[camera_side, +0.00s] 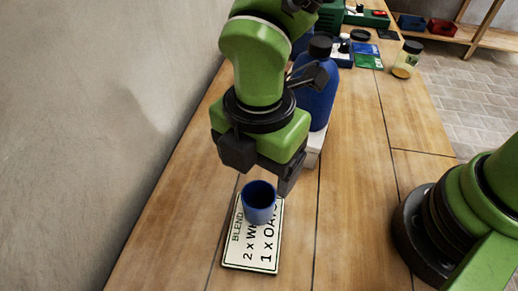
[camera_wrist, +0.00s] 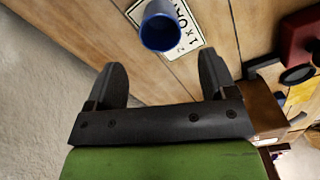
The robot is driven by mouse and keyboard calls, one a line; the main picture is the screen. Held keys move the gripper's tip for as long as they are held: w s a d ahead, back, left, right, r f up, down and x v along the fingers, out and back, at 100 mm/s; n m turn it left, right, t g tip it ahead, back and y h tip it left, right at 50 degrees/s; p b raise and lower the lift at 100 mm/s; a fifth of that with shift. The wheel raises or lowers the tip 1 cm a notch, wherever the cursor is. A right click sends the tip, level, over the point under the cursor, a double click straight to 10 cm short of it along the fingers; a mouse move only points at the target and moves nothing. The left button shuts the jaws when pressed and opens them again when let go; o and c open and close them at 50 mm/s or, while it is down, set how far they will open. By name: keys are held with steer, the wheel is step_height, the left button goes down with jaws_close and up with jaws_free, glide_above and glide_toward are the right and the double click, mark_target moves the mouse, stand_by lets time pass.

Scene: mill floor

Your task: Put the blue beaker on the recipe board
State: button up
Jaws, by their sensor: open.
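The blue beaker (camera_side: 259,203) stands upright on the recipe board (camera_side: 250,255), a white plate with black lettering lying on the wooden table. The beaker covers part of the lettering. In the wrist view the beaker (camera_wrist: 160,30) sits beyond my fingertips, with the board (camera_wrist: 190,38) under and beside it. My gripper (camera_side: 263,172) is open and empty, just behind and above the beaker in the side view. In the wrist view my gripper's two fingers (camera_wrist: 163,80) are wide apart with nothing between them, clear of the beaker.
A large blue bottle with a black cap (camera_side: 318,95) stands on a pale block (camera_side: 315,150) close behind my gripper. A jar (camera_side: 407,60) and green and blue cards (camera_side: 367,55) lie farther back. A wall runs along the left. The table right of the board is clear.

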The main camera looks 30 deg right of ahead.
steer(key=shift+r, duration=1.2)
steer(key=d+r+m+t+y, duration=0.2)
steer(key=d+r+m, duration=0.9)
steer(key=s+d+r+m+t, duration=0.5)
steer(key=s+d+m, duration=0.2)
steer(key=m, duration=0.8)
steer(key=d, duration=0.2)
steer(key=shift+s+d+m, duration=0.3)
